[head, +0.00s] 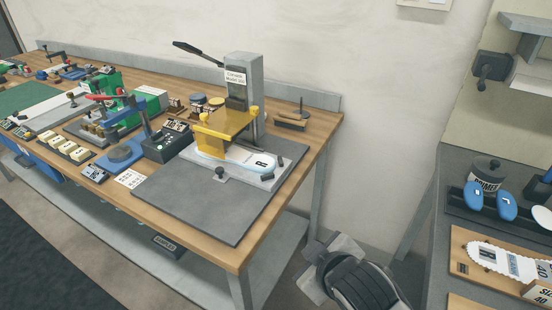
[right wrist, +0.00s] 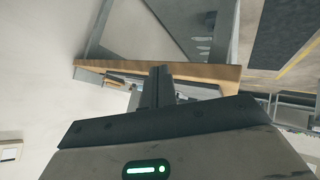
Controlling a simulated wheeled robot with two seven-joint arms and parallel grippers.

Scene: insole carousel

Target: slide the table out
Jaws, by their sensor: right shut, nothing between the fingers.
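A press (head: 243,95) with a grey column, a yellow block and a black lever stands near the right end of the wooden bench. A flat grey plate (head: 190,208) lies in front of it. On that lies a lighter plate, with a white and blue insole (head: 245,158) on it, partly under the yellow block. A small dark knob (head: 221,174) stands at the front of the lighter plate. My right gripper (right wrist: 160,72) is shut and empty in the right wrist view, pointing toward the bench. My left gripper is out of view.
A grey counter (head: 420,215) with insoles stands at the right. Between them is a gap of floor.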

